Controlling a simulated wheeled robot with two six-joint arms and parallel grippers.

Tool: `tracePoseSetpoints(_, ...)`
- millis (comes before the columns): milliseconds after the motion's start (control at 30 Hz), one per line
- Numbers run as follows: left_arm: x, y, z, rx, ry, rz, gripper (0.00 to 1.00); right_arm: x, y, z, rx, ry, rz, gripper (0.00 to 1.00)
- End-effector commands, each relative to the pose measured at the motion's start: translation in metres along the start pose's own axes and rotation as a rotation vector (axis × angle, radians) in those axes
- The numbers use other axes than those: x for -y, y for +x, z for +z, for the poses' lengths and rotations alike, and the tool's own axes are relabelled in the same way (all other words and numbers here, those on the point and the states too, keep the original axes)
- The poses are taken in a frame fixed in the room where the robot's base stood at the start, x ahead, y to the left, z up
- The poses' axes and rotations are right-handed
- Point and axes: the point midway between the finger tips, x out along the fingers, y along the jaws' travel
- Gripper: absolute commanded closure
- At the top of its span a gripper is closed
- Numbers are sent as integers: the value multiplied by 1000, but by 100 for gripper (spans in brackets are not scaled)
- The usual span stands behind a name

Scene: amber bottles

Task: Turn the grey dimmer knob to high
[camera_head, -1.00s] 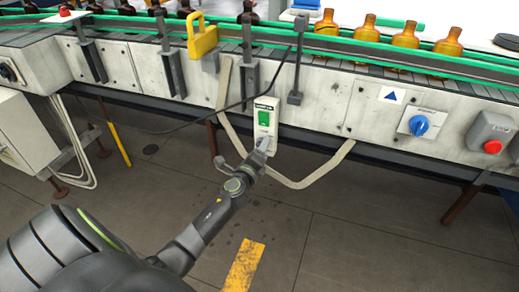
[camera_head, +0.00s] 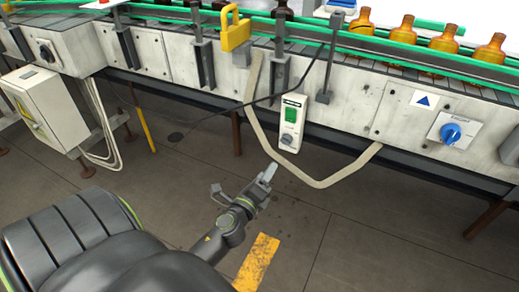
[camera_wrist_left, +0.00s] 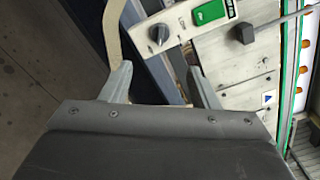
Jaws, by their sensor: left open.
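The grey dimmer knob (camera_head: 287,139) sits on the lower part of a narrow white panel (camera_head: 301,103), below a green switch (camera_head: 291,114). The panel is on the front of the conveyor. In the left wrist view the knob (camera_wrist_left: 159,33) shows ahead of the fingers, with small marks around it that I cannot read. My left gripper (camera_head: 243,181) is open and empty, below and to the left of the knob, apart from it. Its two fingers also show spread in the left wrist view (camera_wrist_left: 159,68). My right gripper is not in view.
A blue rotary knob (camera_head: 451,132) is on the conveyor front at the right. A beige hose (camera_head: 258,128) loops below the panel, and a dark cable runs just above it. Amber bottles (camera_head: 402,34) stand on the conveyor. The floor around the gripper is clear.

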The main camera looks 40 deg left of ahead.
Motion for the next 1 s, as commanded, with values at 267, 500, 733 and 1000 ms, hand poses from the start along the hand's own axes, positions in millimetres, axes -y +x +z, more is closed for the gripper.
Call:
tracePoseSetpoints(267,-1,-29,0,1,0,1,45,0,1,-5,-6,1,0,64)
tracePoseSetpoints(500,0,-31,0,1,0,0,45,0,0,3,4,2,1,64)
tracePoseSetpoints(733,0,-31,0,0,0,0,45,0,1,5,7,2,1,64)
tracePoseSetpoints(1000,-11,-31,-5,-14,-39,34,45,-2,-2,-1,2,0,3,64)
